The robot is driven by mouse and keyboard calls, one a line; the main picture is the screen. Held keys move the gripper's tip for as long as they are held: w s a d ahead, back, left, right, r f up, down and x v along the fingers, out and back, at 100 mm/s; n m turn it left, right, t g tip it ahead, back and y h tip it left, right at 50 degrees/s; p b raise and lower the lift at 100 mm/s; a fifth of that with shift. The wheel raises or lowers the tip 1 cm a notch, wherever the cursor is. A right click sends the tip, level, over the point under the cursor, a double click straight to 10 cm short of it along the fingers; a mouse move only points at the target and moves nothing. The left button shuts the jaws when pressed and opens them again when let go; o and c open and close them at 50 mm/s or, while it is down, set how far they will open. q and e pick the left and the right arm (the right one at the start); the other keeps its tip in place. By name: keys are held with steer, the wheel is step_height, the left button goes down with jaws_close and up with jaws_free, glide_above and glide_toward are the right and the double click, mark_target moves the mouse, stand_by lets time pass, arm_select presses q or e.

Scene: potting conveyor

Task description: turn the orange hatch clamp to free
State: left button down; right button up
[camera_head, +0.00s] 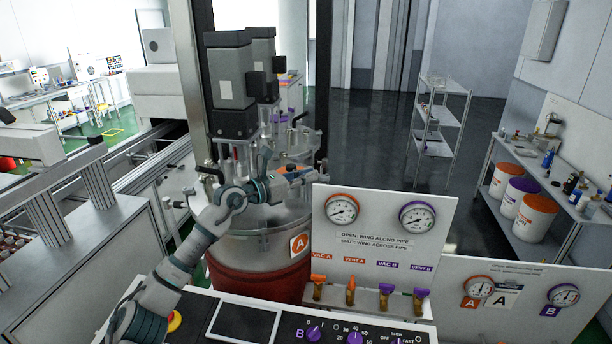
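The tank marked A (262,252) stands at centre left, with a grey lid and a red lower part. Orange parts show on its lid around my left wrist. The orange hatch clamp cannot be told apart clearly there, as my arm and the lid fittings partly cover it. My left arm comes in from the lower left and bends at the lid. My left gripper (303,177) is at the right side of the lid, close to the lid fittings. Its fingers are too small to tell whether they are open, shut or touching anything. My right gripper is not in view.
A white gauge panel (386,222) stands right of the tank, above orange and purple wing valves (352,291). Dark motors (231,85) rise behind the lid. A control console (300,325) lies in front. Open floor and a shelf rack (441,125) are farther back.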

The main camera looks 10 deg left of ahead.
arm_select(q)
steer(key=shift+g, duration=0.3)
steer(key=shift+r+m+g+h+p, duration=0.2)
steer(key=shift+m+g+h+p, duration=0.2)
steer(key=shift+m+h+p, duration=0.3)
steer(key=m+g+h+p, duration=0.2)
steer(key=g+p, duration=0.2)
steer(key=p, duration=0.1)
steer(key=shift+r+m, duration=0.15)
steer(key=shift+m, duration=0.25)
steer(key=m+g+h+p, duration=0.1)
steer(key=g+p, duration=0.1)
steer(key=p, duration=0.2)
steer(key=shift+m+p, duration=0.3)
steer(key=shift+p, duration=0.05)
steer(key=shift+g, duration=0.4)
steer(key=c, duration=1.2)
jaws_free()
steer(key=shift+w+f, duration=0.1)
steer(key=shift+f, duration=0.15)
steer(key=shift+f, duration=0.1)
